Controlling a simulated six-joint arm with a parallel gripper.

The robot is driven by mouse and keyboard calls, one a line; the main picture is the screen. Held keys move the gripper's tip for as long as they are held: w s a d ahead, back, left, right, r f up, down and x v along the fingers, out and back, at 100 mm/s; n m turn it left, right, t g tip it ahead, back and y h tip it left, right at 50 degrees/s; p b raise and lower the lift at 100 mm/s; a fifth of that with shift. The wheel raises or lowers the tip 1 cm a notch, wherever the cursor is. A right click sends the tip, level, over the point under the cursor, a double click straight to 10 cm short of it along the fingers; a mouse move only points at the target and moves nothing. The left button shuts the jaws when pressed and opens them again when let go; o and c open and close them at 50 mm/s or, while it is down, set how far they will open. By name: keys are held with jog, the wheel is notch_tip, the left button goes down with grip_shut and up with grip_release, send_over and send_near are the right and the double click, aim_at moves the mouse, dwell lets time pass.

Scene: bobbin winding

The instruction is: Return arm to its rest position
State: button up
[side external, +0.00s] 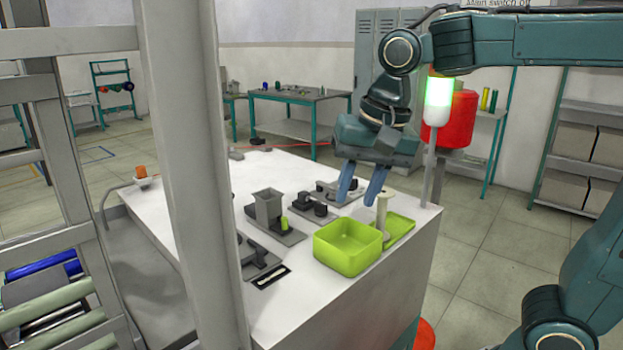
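My gripper (357,198) hangs fingers-down over the far right part of the white table (310,315). Its two blue fingers stand apart with nothing visible between them. A pale spool-like part (382,212) stands upright on a flat lime-green tray (399,229), just right of the fingers in the picture. I cannot tell the exact distance between the fingers and the spool or the dark fixtures behind. My arm reaches in from the upper right.
A lime-green bin (347,258) stands at the front right of the table. Dark fixtures (267,216) with a grey hopper and a small green part stand left of it. A signal lamp (437,100) glows green close to my arm. A grey post (192,150) blocks part of the view.

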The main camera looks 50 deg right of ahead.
jog(key=s+d+f+n+t, duration=0.1)
jog(key=s+d+f+n, duration=0.1)
jog(key=s+n, duration=0.2)
jog(key=s+d+f+n+t, duration=0.1)
jog(key=s+d+f+n, duration=0.2)
jog(key=s+n, duration=0.2)
jog(key=s, duration=0.3)
jog(key=shift+s+f+t, duration=0.15)
jog(key=shift+f+t, duration=0.05)
jog(key=shift+t, duration=0.2)
